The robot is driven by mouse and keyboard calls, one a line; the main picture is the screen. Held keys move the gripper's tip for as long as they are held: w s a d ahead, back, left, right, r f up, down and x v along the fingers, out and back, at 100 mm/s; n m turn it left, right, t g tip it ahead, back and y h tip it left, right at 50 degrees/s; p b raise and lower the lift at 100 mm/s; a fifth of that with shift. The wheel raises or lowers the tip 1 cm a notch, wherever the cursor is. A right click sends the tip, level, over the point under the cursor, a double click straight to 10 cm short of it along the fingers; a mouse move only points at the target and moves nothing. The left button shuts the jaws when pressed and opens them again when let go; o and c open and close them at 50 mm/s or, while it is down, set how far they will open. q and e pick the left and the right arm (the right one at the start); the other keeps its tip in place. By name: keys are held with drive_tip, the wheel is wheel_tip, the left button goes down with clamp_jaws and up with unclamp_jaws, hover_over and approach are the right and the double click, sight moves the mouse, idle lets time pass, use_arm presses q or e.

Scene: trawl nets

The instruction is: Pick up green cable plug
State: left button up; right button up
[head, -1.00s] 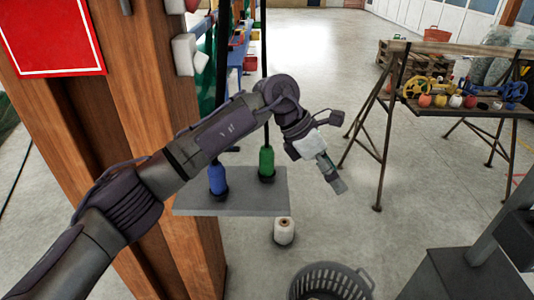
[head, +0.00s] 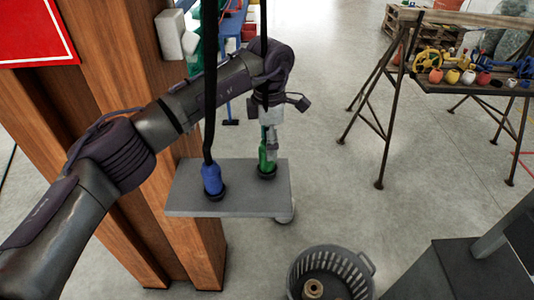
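The green cable plug (head: 263,158) stands upright on the grey shelf (head: 240,203), in a dark round socket, with a black cable rising from it. The blue cable plug (head: 212,180) stands to its left in its own socket, also with a black cable. My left gripper (head: 271,144) points down at the green plug, its fingers overlapping the plug's upper right part. Whether the fingers are open or closed on it is too small to tell. The arm hides part of the green plug's cable. My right gripper is out of view.
A wooden post (head: 150,110) stands left of the shelf. A grey basket (head: 330,268) with a spool inside is on the floor below. A trestle table (head: 440,86) with colourful floats and gear stands at the right. The floor between is clear.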

use_arm(q)
drive_tip(key=shift+s+a+f+p, duration=0.1)
drive_tip(key=shift+s+f+p, duration=0.1)
drive_tip(key=shift+f+p, duration=0.65)
wheel_tip(320, 180, down, 2)
drive_tip(key=shift+f+p, duration=0.2)
drive_tip(key=shift+p, duration=0.35)
drive_tip(key=shift+w+f, duration=0.1)
drive_tip(key=shift+f, duration=0.4)
drive_tip(key=c, duration=0.5)
clamp_jaws()
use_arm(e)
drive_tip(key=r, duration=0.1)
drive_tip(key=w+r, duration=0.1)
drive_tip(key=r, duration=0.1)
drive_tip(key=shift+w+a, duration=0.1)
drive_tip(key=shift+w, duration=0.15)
